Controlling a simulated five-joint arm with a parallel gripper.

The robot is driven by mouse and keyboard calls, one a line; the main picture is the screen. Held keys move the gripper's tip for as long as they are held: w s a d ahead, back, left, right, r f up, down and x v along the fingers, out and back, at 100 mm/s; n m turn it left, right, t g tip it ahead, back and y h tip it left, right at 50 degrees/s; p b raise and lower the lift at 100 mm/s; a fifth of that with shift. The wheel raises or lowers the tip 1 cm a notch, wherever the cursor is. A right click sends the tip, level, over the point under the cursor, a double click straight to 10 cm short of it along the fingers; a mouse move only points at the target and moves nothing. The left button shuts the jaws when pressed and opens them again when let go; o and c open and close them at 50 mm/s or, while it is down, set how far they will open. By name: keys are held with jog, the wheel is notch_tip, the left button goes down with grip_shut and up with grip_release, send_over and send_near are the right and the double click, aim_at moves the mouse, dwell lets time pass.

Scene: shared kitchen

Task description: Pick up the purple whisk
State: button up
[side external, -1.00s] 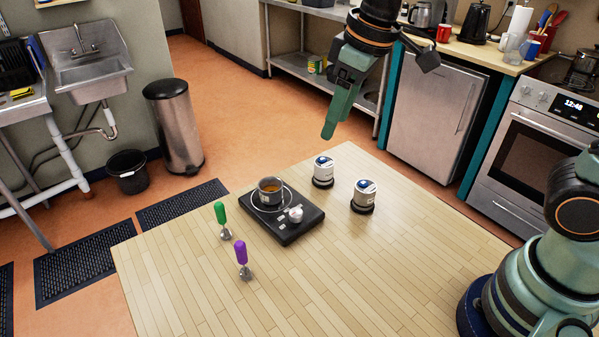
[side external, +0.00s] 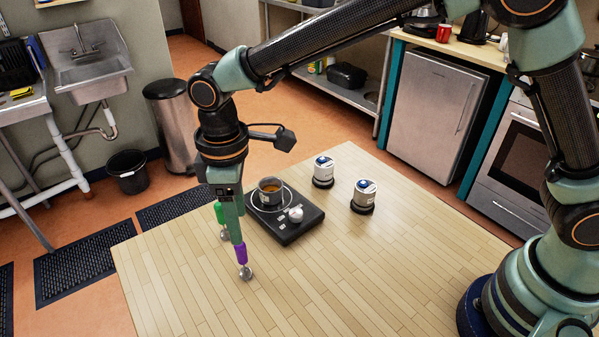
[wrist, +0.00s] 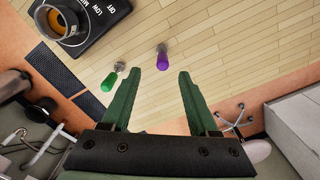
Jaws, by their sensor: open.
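The purple whisk (side external: 241,254) stands on the wooden table, handle up, with its metal head at the tabletop. In the wrist view the purple whisk (wrist: 162,58) shows ahead of and between my two fingers. My gripper (side external: 238,238) points down directly over the whisk in the side view, its fingers overlapping the top of the purple handle there. In the wrist view my gripper (wrist: 158,80) is open with a wide gap, and nothing is held. Whether the fingertips reach beside the handle is hard to tell.
A green whisk (wrist: 108,82) stands close by, partly behind my gripper in the side view. A black hot plate (side external: 287,228) carries a small pot (side external: 270,187) of brown liquid. Two white jars (side external: 323,168) stand farther back. The table's front right is clear.

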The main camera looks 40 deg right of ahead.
aim_at(240, 247)
jog(key=shift+s+a+f, duration=0.1)
jog(key=shift+a+f, duration=0.05)
jog(key=shift+f, duration=1.75)
jog(key=shift+a+f, duration=0.15)
jog(key=shift+f, duration=1.75)
grip_shut()
